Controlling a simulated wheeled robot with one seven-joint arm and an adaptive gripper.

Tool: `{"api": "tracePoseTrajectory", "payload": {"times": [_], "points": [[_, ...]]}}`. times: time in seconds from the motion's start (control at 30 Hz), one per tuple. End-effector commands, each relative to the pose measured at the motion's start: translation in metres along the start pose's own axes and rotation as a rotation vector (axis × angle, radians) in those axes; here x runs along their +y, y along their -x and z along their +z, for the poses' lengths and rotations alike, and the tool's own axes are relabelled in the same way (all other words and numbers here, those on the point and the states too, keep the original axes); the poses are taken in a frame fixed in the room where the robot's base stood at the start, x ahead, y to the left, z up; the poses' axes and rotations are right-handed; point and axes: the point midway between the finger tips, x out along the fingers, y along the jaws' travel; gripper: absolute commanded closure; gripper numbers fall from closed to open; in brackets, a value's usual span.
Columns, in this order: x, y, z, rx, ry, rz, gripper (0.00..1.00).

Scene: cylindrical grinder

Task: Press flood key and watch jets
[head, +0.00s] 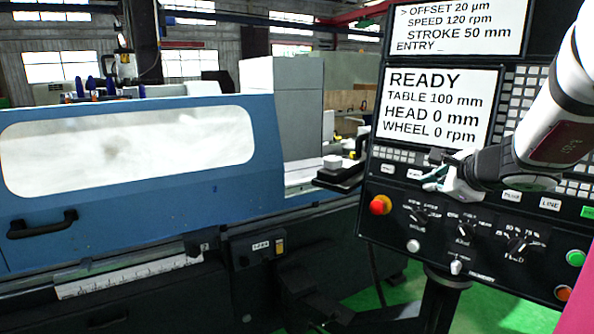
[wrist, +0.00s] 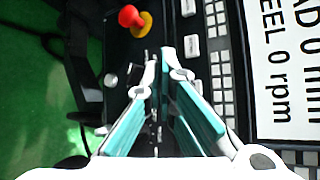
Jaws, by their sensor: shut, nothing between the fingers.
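The dark control panel (head: 480,215) stands at the right in the head view. A row of small white labelled keys runs across it below the screens; I cannot make out which one is the flood key. My gripper (head: 428,181) is shut and empty, in front of this key row, and hides part of it; I cannot tell whether it touches. In the wrist view its teal fingers (wrist: 162,55) point at the panel beside white keys (wrist: 191,46). The status screen (head: 438,105) reads READY, WHEEL 0 rpm. Behind the cloudy window (head: 130,140) of the blue door, no jets can be seen.
A red stop button (head: 380,205) sits left of the rotary knobs (head: 465,228). Green (head: 575,257) and orange (head: 563,293) buttons are at lower right. A dark ledge (head: 340,177) stands just left of the panel. Green floor (head: 350,312) shows below.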

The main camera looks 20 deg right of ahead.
Motion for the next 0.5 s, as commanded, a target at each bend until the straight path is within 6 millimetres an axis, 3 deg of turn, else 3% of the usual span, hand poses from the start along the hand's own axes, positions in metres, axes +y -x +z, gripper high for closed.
{"api": "tracePoseTrajectory", "payload": {"times": [0.5], "points": [[-0.031,-0.046,-0.033,0.0,0.0,0.001,1.0]]}}
